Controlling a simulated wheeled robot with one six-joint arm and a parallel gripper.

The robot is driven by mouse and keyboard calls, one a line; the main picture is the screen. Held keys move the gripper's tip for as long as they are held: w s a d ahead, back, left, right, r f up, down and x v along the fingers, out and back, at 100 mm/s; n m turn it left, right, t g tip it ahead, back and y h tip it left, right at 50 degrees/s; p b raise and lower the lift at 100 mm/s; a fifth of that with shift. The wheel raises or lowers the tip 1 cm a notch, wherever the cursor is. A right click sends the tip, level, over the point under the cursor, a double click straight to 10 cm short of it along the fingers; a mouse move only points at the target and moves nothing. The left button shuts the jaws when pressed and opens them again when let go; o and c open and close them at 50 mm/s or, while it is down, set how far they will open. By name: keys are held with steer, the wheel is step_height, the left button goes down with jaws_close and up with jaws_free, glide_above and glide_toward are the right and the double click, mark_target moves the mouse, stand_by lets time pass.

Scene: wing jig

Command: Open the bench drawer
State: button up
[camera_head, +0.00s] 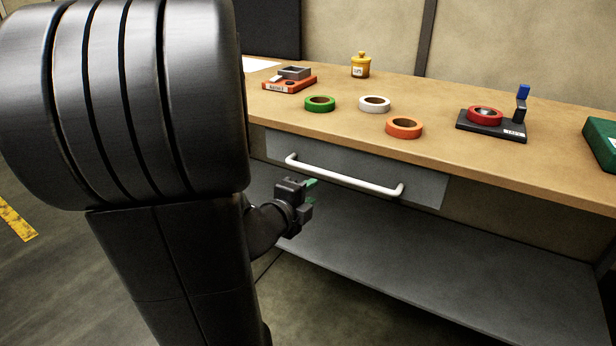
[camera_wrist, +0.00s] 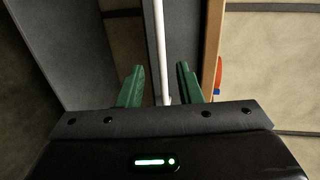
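The bench drawer (camera_head: 425,186) has a grey front under the wooden bench top and looks closed. Its handle (camera_head: 345,177) is a long white bar across the front. My gripper (camera_head: 312,187) is just below and in front of the handle's left part in the head view. In the wrist view my gripper (camera_wrist: 160,88) has its two green fingers apart. The white handle bar (camera_wrist: 160,50) runs through the gap between them, seemingly without either finger touching it. How deep the bar sits between the fingers is hard to tell.
The bench top (camera_head: 330,125) carries green (camera_head: 320,103), white (camera_head: 374,104) and orange (camera_head: 404,128) rings, a red ring (camera_head: 485,115) on a black stand, and a yellow jar (camera_head: 361,66). A grey lower shelf (camera_head: 430,275) lies below the drawer. My arm hides the bench's left end.

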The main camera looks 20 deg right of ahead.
mark_target(333, 177)
steer(key=b+x, duration=0.3)
steer(key=x, duration=1)
steer(key=shift+w+d+f, duration=0.15)
steer(key=shift+d, duration=0.2)
steer(key=shift+c, duration=0.2)
jaws_close()
